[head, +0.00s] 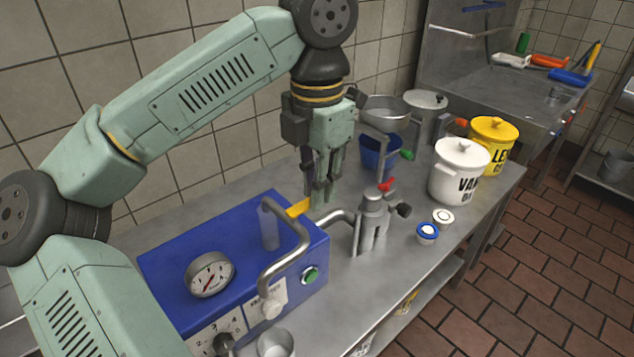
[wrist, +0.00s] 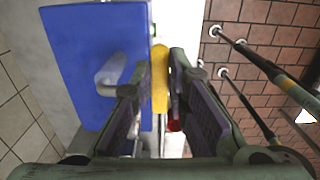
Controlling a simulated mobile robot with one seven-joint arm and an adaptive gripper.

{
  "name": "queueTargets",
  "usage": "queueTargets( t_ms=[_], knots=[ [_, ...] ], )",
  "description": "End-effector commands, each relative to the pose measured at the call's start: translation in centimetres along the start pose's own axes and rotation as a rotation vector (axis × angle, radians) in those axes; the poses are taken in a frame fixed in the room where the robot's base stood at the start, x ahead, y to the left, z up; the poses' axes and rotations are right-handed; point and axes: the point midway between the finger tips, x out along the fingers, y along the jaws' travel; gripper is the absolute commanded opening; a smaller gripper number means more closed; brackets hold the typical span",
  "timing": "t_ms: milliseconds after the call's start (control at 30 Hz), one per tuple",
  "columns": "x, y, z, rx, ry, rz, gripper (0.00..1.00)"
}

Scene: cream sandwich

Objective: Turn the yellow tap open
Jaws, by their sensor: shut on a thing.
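The yellow tap (head: 298,208) is a flat yellow lever at the back right corner of the blue machine (head: 165,262). My gripper (head: 318,198) points down over the tap's right end. In the wrist view the yellow tap (wrist: 159,80) runs lengthwise between the fingertips, beside the blue machine (wrist: 95,60). My gripper (wrist: 159,88) is shut on the tap in that view. The fingers hide part of the lever in the head view.
A grey pipe fitting with a red lever (head: 386,184) stands right of the machine. White (head: 459,172) and yellow (head: 493,148) lidded pots stand farther right.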

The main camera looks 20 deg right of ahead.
Motion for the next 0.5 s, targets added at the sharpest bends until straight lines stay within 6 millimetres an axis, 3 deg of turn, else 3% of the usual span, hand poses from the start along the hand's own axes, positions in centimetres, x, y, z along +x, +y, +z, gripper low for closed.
queueTargets(
  t_ms=[267, 500],
  knots=[
    [0.03, -0.14, 0.00, 0.033, 0.000, 0.001, 0.00],
    [0.09, -0.71, -0.05, 0.161, 0.000, 0.002, 0.00]
  ],
)
